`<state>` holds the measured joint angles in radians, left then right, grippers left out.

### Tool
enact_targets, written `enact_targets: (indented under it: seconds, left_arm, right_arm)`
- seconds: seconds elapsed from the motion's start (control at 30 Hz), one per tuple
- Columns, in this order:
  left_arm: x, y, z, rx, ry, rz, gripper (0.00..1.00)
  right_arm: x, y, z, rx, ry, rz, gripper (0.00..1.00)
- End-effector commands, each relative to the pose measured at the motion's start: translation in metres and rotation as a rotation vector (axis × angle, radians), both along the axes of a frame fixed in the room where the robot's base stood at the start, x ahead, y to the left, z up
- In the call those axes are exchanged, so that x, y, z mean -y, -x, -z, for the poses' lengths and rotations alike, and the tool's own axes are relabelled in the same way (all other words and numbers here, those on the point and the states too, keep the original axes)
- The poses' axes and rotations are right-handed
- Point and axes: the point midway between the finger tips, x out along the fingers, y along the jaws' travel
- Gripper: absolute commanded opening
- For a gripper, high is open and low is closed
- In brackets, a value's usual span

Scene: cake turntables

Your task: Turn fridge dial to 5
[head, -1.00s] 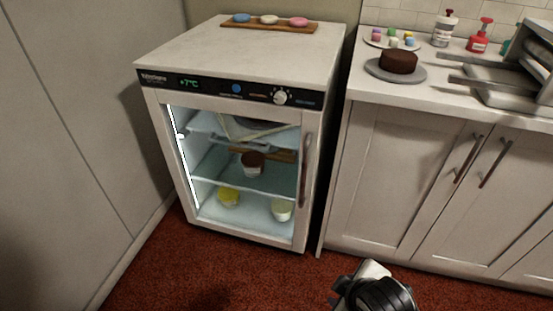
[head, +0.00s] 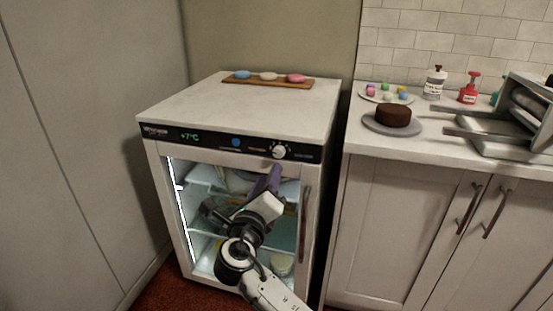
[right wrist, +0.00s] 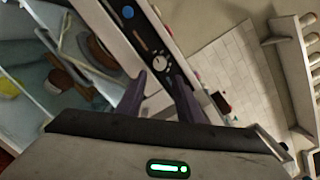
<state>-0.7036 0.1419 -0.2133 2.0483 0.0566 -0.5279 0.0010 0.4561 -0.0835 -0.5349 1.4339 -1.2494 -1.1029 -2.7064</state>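The fridge (head: 240,112) is a white under-counter unit with a glass door and a black control panel. Its white dial (head: 279,152) sits on the right part of the panel, and the display (head: 189,136) reads +7°C. My right gripper (head: 274,170) is in front of the door glass, just below the dial. In the right wrist view, the dial (right wrist: 160,62) appears just beyond and between the two spread fingers (right wrist: 160,80), which are open and empty. I see no contact with the dial. The dial's numbers are too small to read. My left gripper is not in view.
A wooden board (head: 268,81) with coloured pieces lies on the fridge top. The vertical door handle (head: 304,220) is right of my arm. The counter (head: 365,143) at right holds a chocolate cake (head: 393,115), bottles and metal trays. A wall stands at left.

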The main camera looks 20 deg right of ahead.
Motion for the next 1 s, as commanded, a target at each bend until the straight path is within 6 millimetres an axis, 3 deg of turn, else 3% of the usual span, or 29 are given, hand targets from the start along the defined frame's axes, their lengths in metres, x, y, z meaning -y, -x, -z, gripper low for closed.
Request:
enact_targets:
  seconds: [0.33,0.53,0.97,1.0]
  left_arm:
    - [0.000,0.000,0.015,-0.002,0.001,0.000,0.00]
    - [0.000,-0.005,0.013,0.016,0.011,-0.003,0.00]
    - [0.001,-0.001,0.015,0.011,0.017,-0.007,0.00]
    - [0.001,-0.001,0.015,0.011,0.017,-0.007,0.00]
  right_arm:
    - [0.029,-0.050,0.002,-0.001,0.005,0.002,0.33]
    - [0.043,-0.076,0.002,-0.001,0.004,0.001,0.33]
    - [0.050,-0.087,0.000,-0.002,0.000,0.000,0.33]
    - [0.050,-0.087,0.000,-0.001,0.001,0.001,0.30]
